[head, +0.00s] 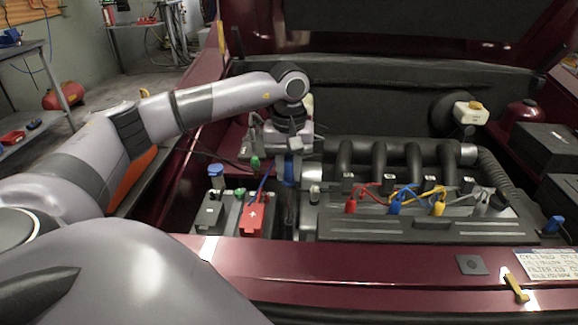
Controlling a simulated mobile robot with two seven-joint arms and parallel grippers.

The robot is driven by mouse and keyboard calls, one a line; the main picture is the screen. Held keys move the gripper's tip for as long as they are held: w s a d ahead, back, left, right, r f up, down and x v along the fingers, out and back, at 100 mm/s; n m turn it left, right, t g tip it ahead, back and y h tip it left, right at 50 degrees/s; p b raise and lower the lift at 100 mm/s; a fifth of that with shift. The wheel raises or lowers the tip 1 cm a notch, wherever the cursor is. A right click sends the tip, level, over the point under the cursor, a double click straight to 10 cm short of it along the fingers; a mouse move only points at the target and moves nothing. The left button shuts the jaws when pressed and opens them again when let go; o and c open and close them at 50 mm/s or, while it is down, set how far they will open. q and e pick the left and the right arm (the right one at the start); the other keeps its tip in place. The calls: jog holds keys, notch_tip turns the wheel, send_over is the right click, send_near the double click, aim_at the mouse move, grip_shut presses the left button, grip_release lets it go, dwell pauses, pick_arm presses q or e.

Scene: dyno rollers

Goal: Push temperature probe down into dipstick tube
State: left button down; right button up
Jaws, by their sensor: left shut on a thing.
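My left gripper (290,158) reaches over the engine bay from the left and points down between the battery and the engine. It is shut on a slim blue piece, which looks like the temperature probe (289,172), held roughly upright. Below it is a narrow dark gap beside the engine. I cannot clearly make out the dipstick tube there, nor whether the probe's lower end is inside it. My right gripper is not in view.
The battery (208,218) with a red cover (253,219) stands left of the gripper. The engine cover (425,222) with red, blue and yellow leads is to the right. The front body edge (370,262) crosses below. The raised hood (400,30) hangs behind.

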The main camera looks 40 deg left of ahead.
aim_at(289, 209)
pick_arm(q)
jog(key=shift+f+b, duration=0.55)
jog(key=shift+f, duration=0.4)
jog(key=shift+f+b, duration=0.55)
jog(key=shift+f, duration=0.1)
notch_tip(289, 209, down, 2)
jog(key=shift+b, duration=0.8)
jog(key=shift+f+b, duration=1.65)
jog(key=shift+f, duration=1)
jog(key=shift+f+b, duration=0.5)
jog(key=shift+f, duration=0.35)
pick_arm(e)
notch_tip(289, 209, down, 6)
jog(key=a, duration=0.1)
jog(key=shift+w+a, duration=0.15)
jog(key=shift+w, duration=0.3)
pick_arm(q)
jog(key=c, duration=0.8)
grip_release()
jog(key=shift+c, duration=0.2)
